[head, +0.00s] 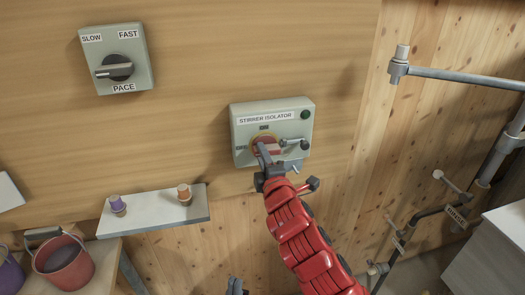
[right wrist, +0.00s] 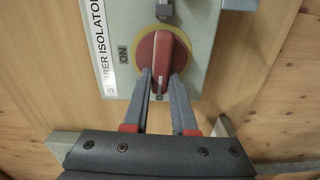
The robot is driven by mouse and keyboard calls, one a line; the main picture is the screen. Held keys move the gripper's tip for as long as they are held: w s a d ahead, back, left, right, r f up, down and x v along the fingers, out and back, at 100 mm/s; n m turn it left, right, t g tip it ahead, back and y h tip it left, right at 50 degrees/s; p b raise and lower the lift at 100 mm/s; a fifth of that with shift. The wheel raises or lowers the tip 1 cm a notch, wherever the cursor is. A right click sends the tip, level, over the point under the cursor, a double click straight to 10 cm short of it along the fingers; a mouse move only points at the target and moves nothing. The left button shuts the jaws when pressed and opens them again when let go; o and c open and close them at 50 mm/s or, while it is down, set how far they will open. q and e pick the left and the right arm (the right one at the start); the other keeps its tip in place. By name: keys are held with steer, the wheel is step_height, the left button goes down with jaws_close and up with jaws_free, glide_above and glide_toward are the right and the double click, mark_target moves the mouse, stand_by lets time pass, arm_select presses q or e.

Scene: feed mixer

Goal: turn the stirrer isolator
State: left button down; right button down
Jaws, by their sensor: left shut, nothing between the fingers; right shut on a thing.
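The stirrer isolator (head: 237,112) is a grey-green wall box with a white name strip. Its red rotary handle on a yellow ring shows in the right wrist view (right wrist: 162,55). The handle lies across the box, in line with a partly hidden mark at the box's left side, a quarter turn from the ON mark (right wrist: 124,55). My right gripper (head: 264,154) is shut on the handle, one finger on each side in the right wrist view (right wrist: 162,80). My left gripper (head: 235,287) is shut and empty, low at the bottom edge of the head view.
A small metal lever (head: 293,142) and green button (head: 305,115) are on the box's right side. A PACE dial box (head: 138,85) is at upper left. A shelf (head: 150,218) carries purple and orange stoppers. Buckets (head: 66,268) stand lower left; pipes (head: 450,77) run at right.

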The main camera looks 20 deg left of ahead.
steer(key=shift+f+n, duration=0.1)
steer(key=shift+n, duration=0.3)
steer(key=c, duration=0.7)
jaws_free()
steer(key=shift+s, duration=0.1)
